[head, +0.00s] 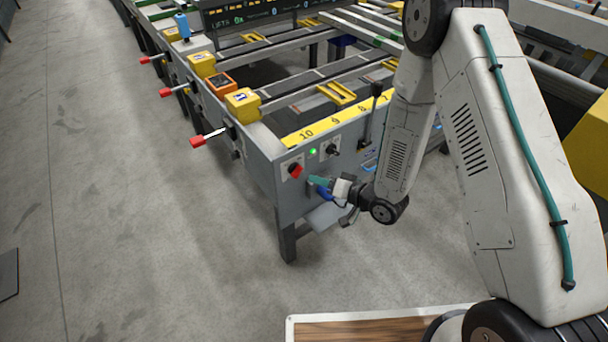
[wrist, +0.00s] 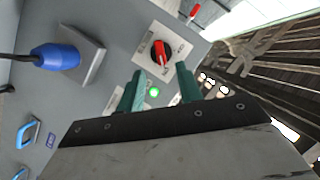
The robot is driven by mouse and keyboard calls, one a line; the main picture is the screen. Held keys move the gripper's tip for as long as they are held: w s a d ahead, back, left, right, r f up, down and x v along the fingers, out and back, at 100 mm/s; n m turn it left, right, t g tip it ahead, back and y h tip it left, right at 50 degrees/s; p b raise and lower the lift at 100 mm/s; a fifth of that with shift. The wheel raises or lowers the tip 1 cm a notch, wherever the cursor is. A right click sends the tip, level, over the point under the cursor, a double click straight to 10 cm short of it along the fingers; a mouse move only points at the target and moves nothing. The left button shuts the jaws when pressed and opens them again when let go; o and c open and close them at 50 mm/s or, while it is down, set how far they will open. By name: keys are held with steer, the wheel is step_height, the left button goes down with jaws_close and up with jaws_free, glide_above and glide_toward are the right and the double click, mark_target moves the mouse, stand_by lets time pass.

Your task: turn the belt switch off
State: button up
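A red rotary switch (head: 295,170) sits on a pale plate on the end panel of the grey runout table. In the wrist view its red handle (wrist: 161,50) stands on a black round base; the label print is too small to read. A green light (head: 313,152) beside it is lit, and shows in the wrist view (wrist: 154,92). My gripper (head: 314,181) is just right of and below the red switch in the head view. Its teal fingers (wrist: 160,69) are apart with nothing between them, their tips short of the switch and aimed toward it.
A blue plug (wrist: 56,57) in a grey socket is close beside my gripper. A black knob (head: 333,149) and an upright black lever (head: 371,113) are on the same panel. Yellow boxes with red-tipped handles (head: 205,140) line the left side.

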mark_target(300, 173)
steer(key=x, duration=0.7)
steer(key=shift+w+a, duration=0.1)
steer(key=shift+w, duration=0.05)
jaws_close()
